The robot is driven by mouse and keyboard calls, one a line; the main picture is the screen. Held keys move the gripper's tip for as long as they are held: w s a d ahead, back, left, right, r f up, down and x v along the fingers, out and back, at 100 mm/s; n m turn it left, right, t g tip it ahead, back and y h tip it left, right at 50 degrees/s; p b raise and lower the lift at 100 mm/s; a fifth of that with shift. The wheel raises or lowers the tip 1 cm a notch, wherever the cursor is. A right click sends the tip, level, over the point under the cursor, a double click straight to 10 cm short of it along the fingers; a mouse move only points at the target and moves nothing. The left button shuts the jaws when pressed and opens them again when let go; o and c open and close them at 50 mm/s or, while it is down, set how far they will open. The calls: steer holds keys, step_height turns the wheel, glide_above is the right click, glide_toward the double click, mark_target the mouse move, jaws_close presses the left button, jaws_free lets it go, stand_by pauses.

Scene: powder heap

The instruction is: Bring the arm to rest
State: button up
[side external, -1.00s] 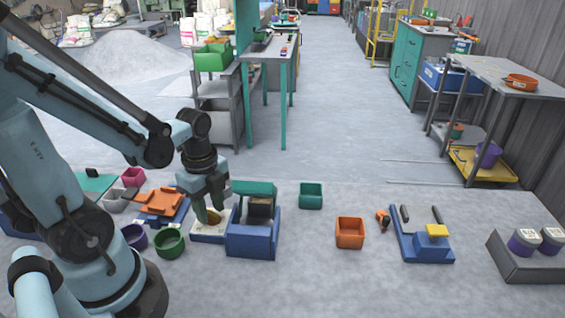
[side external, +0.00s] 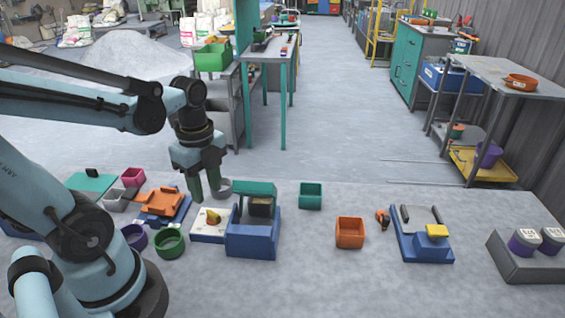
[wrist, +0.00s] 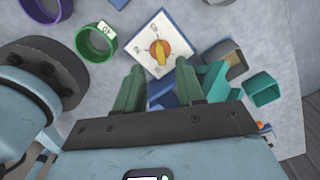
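Beyond the fingertips is a white panel with a dial (wrist: 150,28), whose yellow and orange knob (wrist: 159,51) is in plain sight. In the side view the panel (side external: 200,234) lies below the gripper, with its knob (side external: 213,217) clear of the fingers.
A blue box with a teal top (side external: 252,240) stands right of the panel. Green (side external: 169,243) and purple (side external: 134,237) rings lie to its left, near my base. A teal bin (side external: 311,196) and an orange bin (side external: 350,233) are farther right. Open floor lies behind.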

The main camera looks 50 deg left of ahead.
mark_target(210, 213)
step_height(210, 213, up, 6)
steer(key=shift+f, duration=5.95)
steer(key=n, duration=0.5)
steer(key=shift+s+d, duration=0.1)
steer(key=shift+s, duration=0.05)
steer(key=n, duration=0.4)
steer(key=shift+s+n, duration=0.1)
steer(key=shift+n, duration=0.2)
steer(key=shift+r, duration=0.15)
